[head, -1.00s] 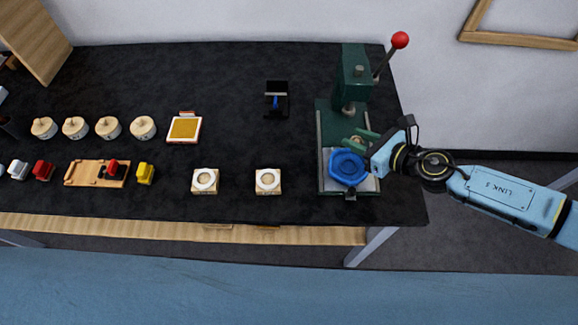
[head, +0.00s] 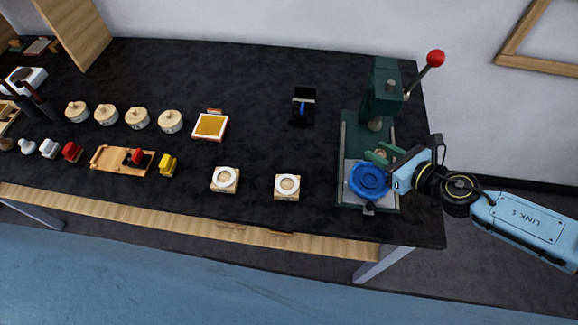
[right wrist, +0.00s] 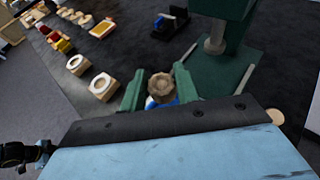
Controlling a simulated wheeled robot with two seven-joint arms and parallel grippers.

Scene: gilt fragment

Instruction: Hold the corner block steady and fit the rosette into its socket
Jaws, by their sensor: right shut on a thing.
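My right gripper (head: 381,156) is at the green press on the right of the table, above and just behind a blue round piece (head: 367,182). In the right wrist view its two green fingers (right wrist: 160,90) are shut on a small tan round piece (right wrist: 162,83), which looks like the rosette. Two pale square blocks with white rings on top, one left (head: 225,180) and one right (head: 287,186), stand left of the press. I cannot tell whether either is the corner block. No socket is clearly visible. My left gripper is out of view.
The green press (head: 382,95) has a red-knobbed lever (head: 435,59). A small black stand (head: 303,107) is behind the blocks. A gold-topped tile (head: 210,125), round wooden pieces (head: 137,118) and a wooden tray (head: 122,159) lie left. The table's middle is clear.

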